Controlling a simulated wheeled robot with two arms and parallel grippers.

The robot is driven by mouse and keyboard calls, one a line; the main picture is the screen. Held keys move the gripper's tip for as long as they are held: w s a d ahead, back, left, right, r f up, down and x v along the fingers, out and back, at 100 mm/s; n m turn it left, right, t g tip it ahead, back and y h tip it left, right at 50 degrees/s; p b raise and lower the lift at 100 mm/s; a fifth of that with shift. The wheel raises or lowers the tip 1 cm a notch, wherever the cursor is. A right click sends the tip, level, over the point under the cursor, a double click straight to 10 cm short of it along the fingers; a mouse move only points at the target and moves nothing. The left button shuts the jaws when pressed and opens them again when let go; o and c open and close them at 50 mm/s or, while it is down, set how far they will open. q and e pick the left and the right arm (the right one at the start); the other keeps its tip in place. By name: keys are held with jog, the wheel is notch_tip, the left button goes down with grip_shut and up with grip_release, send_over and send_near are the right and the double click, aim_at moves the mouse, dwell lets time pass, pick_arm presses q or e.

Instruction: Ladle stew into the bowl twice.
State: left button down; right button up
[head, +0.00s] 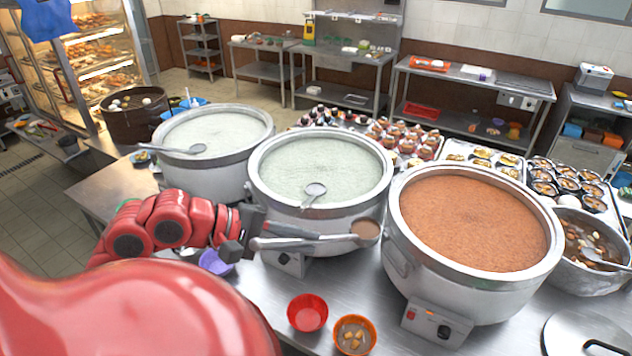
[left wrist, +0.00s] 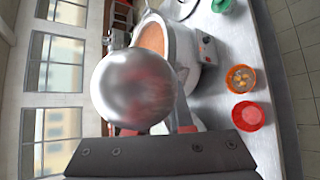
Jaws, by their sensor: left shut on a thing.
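My left gripper (head: 262,232) is shut on the handle of a metal ladle (head: 310,241). The ladle's head is above the counter, left of the stew pot (head: 472,222) and in front of the middle congee pot, and holds something brown. The stew pot is full of orange-brown stew. A red bowl (head: 307,313) looks empty and stands on the counter below the ladle. An orange bowl (head: 355,336) beside it holds some pieces of food. In the left wrist view the ladle's round underside (left wrist: 132,86) hides part of the stew pot (left wrist: 153,38). My right gripper is not in view.
Two pots of pale congee, middle (head: 320,168) and left (head: 214,140), stand left of the stew pot, each with a ladle. A purple bowl (head: 216,262) is near my left gripper. A large metal bowl (head: 590,252) and a lid (head: 588,335) are at the right.

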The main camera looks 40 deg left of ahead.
pick_arm(q)
jog(key=s+f+b, duration=0.1)
jog(key=f+b, duration=0.6)
jog(key=f, duration=0.9)
jog(key=s+f+b, duration=0.2)
jog(key=f+b, duration=0.5)
jog(key=f, duration=0.9)
jog(key=shift+s+a+f, duration=0.15)
jog(key=shift+s+f, duration=0.05)
jog(key=shift+s, duration=0.05)
dwell(0.7)
jog(key=shift+f, duration=0.65)
